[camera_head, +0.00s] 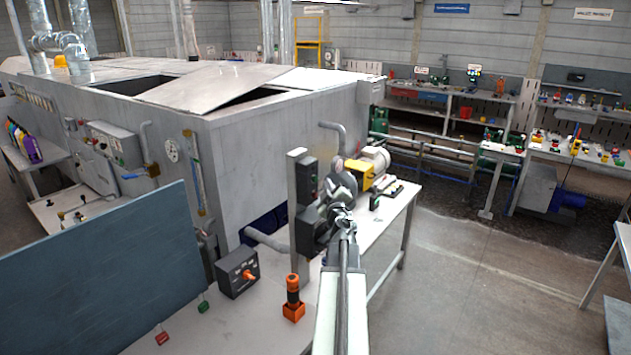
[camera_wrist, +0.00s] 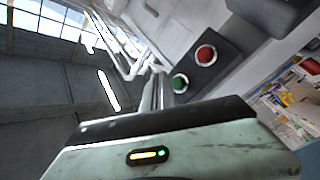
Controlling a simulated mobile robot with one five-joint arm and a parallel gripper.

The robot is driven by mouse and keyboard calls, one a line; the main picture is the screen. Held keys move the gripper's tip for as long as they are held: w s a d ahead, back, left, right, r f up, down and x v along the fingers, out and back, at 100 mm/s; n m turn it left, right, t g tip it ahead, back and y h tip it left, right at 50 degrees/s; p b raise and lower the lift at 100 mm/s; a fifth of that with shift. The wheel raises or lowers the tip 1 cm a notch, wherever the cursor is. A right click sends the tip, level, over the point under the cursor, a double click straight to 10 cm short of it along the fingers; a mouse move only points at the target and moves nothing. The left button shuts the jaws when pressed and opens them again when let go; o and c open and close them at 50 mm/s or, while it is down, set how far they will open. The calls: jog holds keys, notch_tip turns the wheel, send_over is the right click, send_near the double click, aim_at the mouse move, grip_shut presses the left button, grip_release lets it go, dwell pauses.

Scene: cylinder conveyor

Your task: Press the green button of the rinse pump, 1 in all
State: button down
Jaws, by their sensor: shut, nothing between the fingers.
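The control box (camera_head: 308,181) is a dark box on a grey post, in the middle of the head view. In the wrist view its green button (camera_wrist: 180,83) and red button (camera_wrist: 205,55) both show clearly. My gripper (camera_head: 343,210) is shut and empty, in front of the pump and to the right of the box in the head view. In the wrist view the slim grey fingers (camera_wrist: 158,88) show just left of the green button. I see a gap there, but cannot tell the depth between them.
A yellow and cream motor (camera_head: 372,165) stands on the white bench behind my gripper. A black box with an orange knob (camera_head: 238,274) and an orange-handled device (camera_head: 293,298) stand on the near bench. A blue-grey panel (camera_head: 100,270) fills the left.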

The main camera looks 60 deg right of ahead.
jog(key=shift+w, duration=0.75)
dwell(1.5)
jog(key=shift+w, duration=0.75)
dwell(0.7)
jog(key=shift+s, duration=0.85)
